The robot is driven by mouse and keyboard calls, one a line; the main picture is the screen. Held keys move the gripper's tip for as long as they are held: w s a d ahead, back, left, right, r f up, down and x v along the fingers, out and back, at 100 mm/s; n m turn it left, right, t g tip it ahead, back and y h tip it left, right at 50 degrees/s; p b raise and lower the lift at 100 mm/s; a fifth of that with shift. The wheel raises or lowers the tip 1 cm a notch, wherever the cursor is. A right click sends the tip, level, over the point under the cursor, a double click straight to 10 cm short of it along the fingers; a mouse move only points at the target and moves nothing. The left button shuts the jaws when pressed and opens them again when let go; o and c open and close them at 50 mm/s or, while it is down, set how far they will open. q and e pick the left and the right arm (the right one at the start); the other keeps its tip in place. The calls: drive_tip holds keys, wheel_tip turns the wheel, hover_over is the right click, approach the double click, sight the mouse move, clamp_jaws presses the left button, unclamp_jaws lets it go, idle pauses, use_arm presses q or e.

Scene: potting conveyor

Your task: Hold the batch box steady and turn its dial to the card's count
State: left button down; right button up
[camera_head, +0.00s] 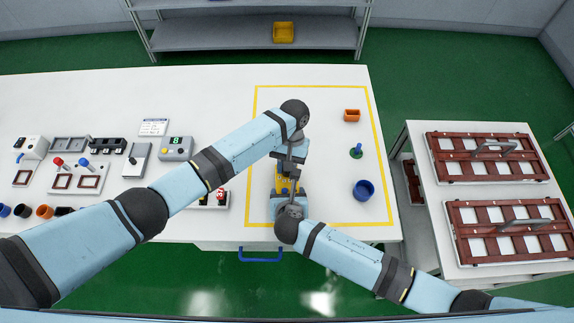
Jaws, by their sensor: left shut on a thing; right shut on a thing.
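A small yellow box (286,187), which I take for the batch box, sits inside the yellow-outlined area of the white table. My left gripper (287,173) reaches it from the far side, and my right gripper (287,193) from the near side. Both are shut at the box, close together. The arms hide most of it, so its dial and setting cannot be read. A white card with a blue header (153,127) lies at the left of the table; its writing is too small to read.
Several small fixtures and cups fill the left side. A side table (437,190) with red-brown frames is at right.

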idle(0.4)
use_arm(q)
drive_tip(key=c, duration=0.9)
unclamp_jaws()
drive_tip(key=shift+c, duration=0.2)
drive_tip(key=v, duration=1.2)
use_arm(e)
drive_tip(key=o, duration=0.9)
use_arm(q)
drive_tip(key=shift+w, duration=0.1)
use_arm(e)
drive_tip(key=shift+s+r, duration=0.1)
